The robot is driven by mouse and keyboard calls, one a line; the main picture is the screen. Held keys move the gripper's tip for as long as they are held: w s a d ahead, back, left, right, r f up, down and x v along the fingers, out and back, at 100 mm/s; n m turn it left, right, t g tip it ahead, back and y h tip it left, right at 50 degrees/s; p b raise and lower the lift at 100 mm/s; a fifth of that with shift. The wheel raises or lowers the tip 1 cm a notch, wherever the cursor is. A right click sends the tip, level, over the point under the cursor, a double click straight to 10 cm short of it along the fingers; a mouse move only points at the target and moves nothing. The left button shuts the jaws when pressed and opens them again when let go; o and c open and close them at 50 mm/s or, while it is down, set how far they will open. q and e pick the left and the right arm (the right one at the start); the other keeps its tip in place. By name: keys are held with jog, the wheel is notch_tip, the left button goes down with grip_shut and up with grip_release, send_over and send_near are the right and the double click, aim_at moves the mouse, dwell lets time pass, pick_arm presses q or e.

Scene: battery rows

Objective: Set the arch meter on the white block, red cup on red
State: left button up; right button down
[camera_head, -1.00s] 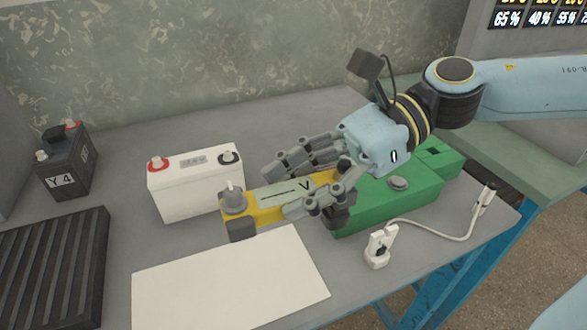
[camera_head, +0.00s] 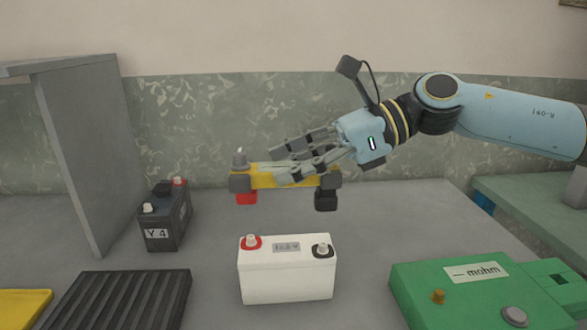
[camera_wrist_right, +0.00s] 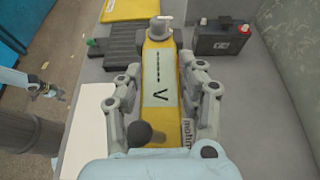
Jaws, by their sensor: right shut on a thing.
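The yellow arch meter (camera_head: 262,181) is held level above the white block (camera_head: 287,277), clear of it. Its red cup (camera_head: 246,198) hangs at the left end and its black cup (camera_head: 326,200) at the right. The block has a red-ringed terminal (camera_head: 251,242) at left and a black-ringed terminal (camera_head: 322,250) at right; each cup is roughly above its matching colour. My right gripper (camera_head: 285,163) is shut on the meter. In the right wrist view the fingers lie along both sides of the meter (camera_wrist_right: 160,72). My left gripper (camera_wrist_right: 45,90) shows at the left edge there, its jaws unclear.
A black battery marked Y 4 (camera_head: 165,217) stands at the left beside a grey upright panel (camera_head: 90,150). A black ribbed tray (camera_head: 120,300) lies front left. A green mohm box (camera_head: 480,290) is front right. Grey table is free behind the block.

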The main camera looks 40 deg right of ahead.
jog(key=shift+f+b, duration=2.4)
jog(key=shift+f, duration=0.5)
jog(key=shift+f+b, duration=1)
jog(key=shift+f, duration=0.25)
jog(key=c, duration=0.7)
grip_release()
jog(key=shift+r, duration=0.1)
